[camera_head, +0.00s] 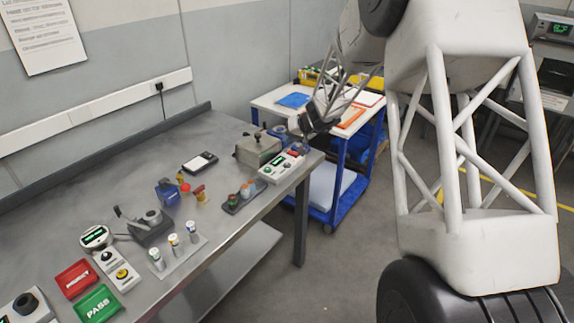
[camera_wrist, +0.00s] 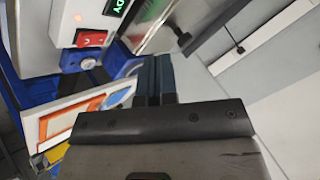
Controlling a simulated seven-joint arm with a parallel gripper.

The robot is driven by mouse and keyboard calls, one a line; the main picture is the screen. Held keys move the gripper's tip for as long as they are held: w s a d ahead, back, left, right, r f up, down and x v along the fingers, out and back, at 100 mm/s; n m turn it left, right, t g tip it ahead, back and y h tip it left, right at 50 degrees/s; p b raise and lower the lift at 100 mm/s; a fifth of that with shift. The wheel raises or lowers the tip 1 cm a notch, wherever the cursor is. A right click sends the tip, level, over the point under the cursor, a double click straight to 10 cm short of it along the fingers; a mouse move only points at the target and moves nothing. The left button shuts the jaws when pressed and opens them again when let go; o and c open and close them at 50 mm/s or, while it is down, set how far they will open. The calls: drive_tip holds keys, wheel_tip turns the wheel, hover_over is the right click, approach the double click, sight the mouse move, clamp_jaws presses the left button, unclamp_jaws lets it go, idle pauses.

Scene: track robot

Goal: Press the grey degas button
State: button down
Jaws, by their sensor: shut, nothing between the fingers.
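A white device (camera_head: 279,171) with a green display and a red switch sits near the right end of the metal bench. In the wrist view the white device (camera_wrist: 130,30) is at the top left, showing its red rocker switch (camera_wrist: 91,38) and part of the lit display. A small round grey knob or button (camera_wrist: 88,63) shows just below the switch; I cannot read any degas label. My gripper (camera_head: 306,125) is above and behind the device near the bench end. In the wrist view its dark fingers (camera_wrist: 155,75) are together, empty and apart from the device.
A grey metal box (camera_head: 257,151) stands left of the device, and a dark button tray (camera_head: 243,196) lies in front. A blue cart (camera_head: 340,165) with papers stands beyond the bench end. Red (camera_head: 76,278) and green (camera_head: 97,304) trays lie at the near left.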

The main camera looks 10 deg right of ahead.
sight(288, 163)
drive_tip(key=shift+f, duration=3.8)
drive_tip(key=shift+f, duration=0.85)
idle(0.4)
drive_tip(key=shift+r, duration=0.8)
drive_tip(key=shift+r, duration=2.5)
